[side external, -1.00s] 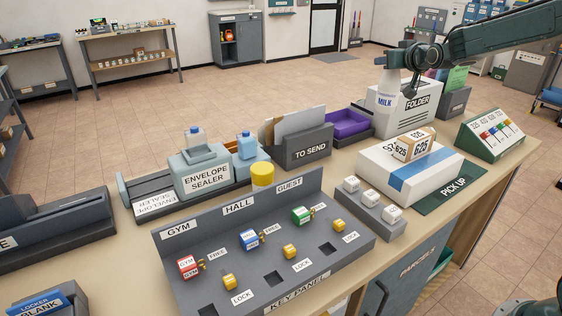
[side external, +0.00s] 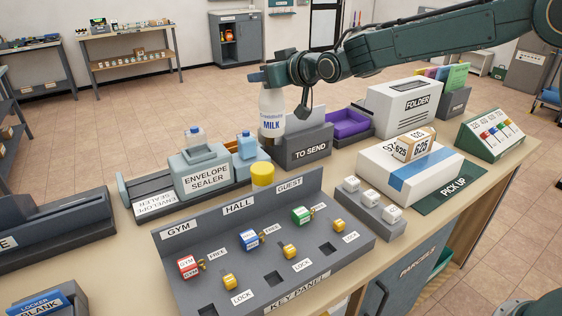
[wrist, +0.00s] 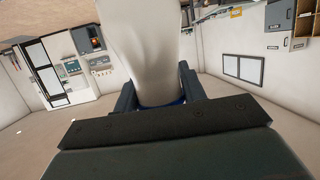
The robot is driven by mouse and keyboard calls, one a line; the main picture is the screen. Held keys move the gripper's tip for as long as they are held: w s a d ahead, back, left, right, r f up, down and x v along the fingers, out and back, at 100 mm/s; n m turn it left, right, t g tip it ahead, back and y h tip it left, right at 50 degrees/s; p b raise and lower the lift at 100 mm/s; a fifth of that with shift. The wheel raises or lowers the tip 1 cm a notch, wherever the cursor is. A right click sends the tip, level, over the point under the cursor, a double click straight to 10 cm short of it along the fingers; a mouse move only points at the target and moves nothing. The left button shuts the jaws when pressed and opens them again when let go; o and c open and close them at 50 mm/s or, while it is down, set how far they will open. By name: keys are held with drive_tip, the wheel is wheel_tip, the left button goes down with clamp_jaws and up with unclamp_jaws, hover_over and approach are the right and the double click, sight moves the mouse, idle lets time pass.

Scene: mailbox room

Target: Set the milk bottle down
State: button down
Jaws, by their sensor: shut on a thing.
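The milk bottle (side external: 272,114) is white with a "MILK" label and a darker base. It is upright in my gripper (side external: 270,84), which is shut on its top part. In the side external view the bottle is in front of the "TO SEND" box (side external: 308,148) and hides part of it. I cannot tell exactly how high its base is above the counter. In the wrist view the pale bottle (wrist: 146,50) fills the middle, between the two dark fingers of my gripper (wrist: 158,88).
The envelope sealer (side external: 205,172) and a yellow cylinder (side external: 262,174) stand close by, left and in front. The key panel (side external: 270,240) fills the front. A purple tray (side external: 348,124), the folder machine (side external: 408,104) and a white parcel (side external: 405,172) stand to the right.

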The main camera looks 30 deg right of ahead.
drive_tip(key=s+a+n+g+y, duration=0.15)
drive_tip(key=s+a, duration=0.25)
drive_tip(key=a, duration=0.8)
drive_tip(key=s+a+n+y, duration=0.2)
drive_tip(key=s+a+y, duration=0.15)
drive_tip(key=a, duration=0.85)
drive_tip(key=s+a+n+g+y, duration=0.3)
drive_tip(key=s+a+n, duration=0.1)
drive_tip(key=s+a, duration=1.15)
wheel_tip(320, 180, down, 16)
drive_tip(key=w+a, duration=0.1)
drive_tip(key=shift+w+r, duration=0.2)
drive_tip(key=shift+w, duration=0.2)
drive_tip(key=shift+f+m+t, duration=0.1)
drive_tip(key=shift+m+t, duration=0.15)
drive_tip(key=shift+f, duration=2.15)
drive_tip(key=c, duration=0.8)
unclamp_jaws()
drive_tip(key=shift+f, duration=0.15)
